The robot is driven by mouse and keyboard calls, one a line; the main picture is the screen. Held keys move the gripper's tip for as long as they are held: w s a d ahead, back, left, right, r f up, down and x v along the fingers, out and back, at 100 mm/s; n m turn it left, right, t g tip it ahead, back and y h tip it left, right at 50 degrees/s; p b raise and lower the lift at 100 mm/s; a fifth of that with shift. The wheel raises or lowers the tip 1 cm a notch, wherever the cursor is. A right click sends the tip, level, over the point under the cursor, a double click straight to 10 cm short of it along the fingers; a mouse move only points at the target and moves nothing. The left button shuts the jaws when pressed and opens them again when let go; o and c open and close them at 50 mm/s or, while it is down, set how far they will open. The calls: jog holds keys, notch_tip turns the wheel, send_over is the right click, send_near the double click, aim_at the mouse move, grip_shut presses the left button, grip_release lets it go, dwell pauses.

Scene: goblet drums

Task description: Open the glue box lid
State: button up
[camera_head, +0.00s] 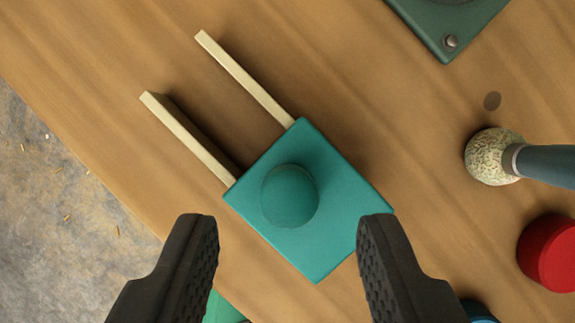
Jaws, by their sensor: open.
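A teal square block with a rounded knob on top, which looks like the glue box lid (335,215), sits in the middle of the view, turned like a diamond. Its domed knob (290,195) faces the camera. Two pale parallel rails (245,77) run from its upper-left side. What lies under the lid is hidden. My gripper (288,232) is open and empty, its dark ridged fingers at lower left and lower right. The knob lies between and slightly ahead of the fingertips. The right fingertip overlaps the lid's right corner in the picture; I cannot tell whether they touch.
The wooden bench (340,40) has an edge at left, with a speckled floor (50,200) beyond. A dark green plate (450,20) lies at upper right. A speckled ball-ended tool (490,157) and a red round object (550,252) are at right. A green piece (220,310) shows below.

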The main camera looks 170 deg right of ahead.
aim_at(312, 214)
jog(key=shift+x, duration=1.15)
grip_shut()
